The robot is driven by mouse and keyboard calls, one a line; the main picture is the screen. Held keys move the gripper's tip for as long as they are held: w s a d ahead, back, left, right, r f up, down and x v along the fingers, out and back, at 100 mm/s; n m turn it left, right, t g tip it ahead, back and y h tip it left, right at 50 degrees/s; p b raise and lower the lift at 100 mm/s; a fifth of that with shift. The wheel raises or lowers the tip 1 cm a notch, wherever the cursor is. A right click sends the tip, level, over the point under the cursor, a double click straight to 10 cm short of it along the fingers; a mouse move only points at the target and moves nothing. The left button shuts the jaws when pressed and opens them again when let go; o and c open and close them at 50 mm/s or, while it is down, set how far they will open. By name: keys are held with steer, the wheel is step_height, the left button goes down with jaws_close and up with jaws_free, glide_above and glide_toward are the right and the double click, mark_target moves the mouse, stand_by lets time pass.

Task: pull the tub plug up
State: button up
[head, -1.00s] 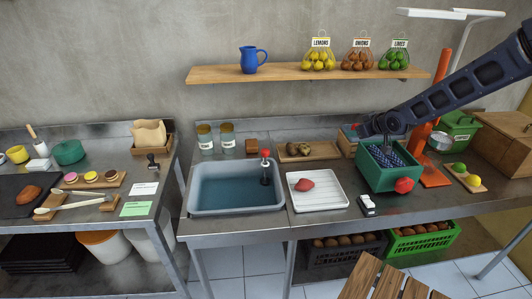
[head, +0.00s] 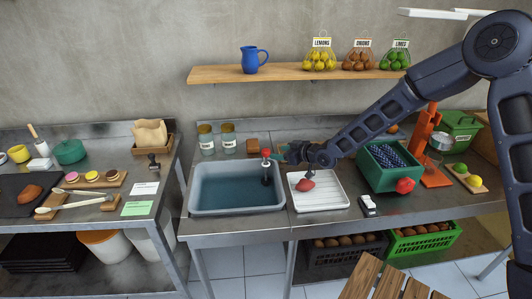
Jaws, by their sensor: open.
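The tub plug (head: 266,167) stands upright at the tub's right side, with a red knob on top and a dark stem going down into the water. Its lower end under the water is hard to see. My gripper (head: 283,154) comes in from the right in the head view, with its tip just right of the red knob. It is open and small in the picture. I cannot tell whether it touches the knob.
A white ribbed tray (head: 330,197) with a red item (head: 305,185) lies right of the tub, under my arm. Two glass jars (head: 206,140) stand behind the tub. A shelf (head: 220,74) runs above.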

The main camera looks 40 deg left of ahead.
mark_target(269, 152)
steer(key=x, duration=0.8)
steer(key=shift+a+f, duration=0.2)
steer(key=shift+a, duration=0.05)
